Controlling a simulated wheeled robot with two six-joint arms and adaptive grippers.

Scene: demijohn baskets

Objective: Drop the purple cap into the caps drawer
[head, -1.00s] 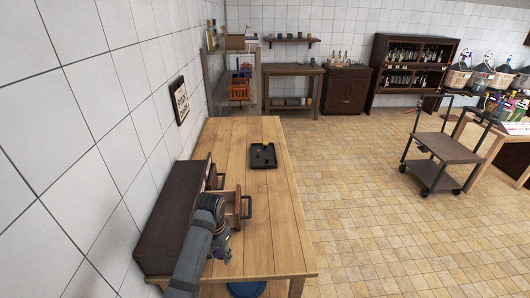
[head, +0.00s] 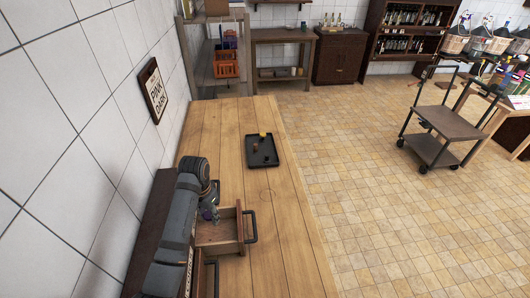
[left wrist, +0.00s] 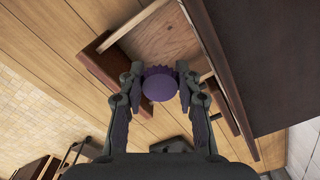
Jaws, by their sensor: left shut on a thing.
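My left gripper (head: 211,216) is shut on the purple cap (left wrist: 159,86), a ridged disc between the two fingertips in the left wrist view. In the head view the cap (head: 207,213) is a small purple spot, partly hidden by the gripper. The gripper is above the back part of an open wooden drawer (head: 237,229) of the dark cabinet on the table. The drawer's bare wooden inside (left wrist: 170,35) shows behind the cap in the left wrist view. A nearer drawer is mostly hidden by my arm; its handle (head: 213,279) shows. I cannot read any drawer label. My right gripper is out of view.
A black tray (head: 262,158) with a few small pieces lies farther along the wooden table (head: 285,230). The table between tray and drawer is clear. A tiled wall with a sign (head: 153,91) stands at left. A cart (head: 447,124) stands on the floor at right.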

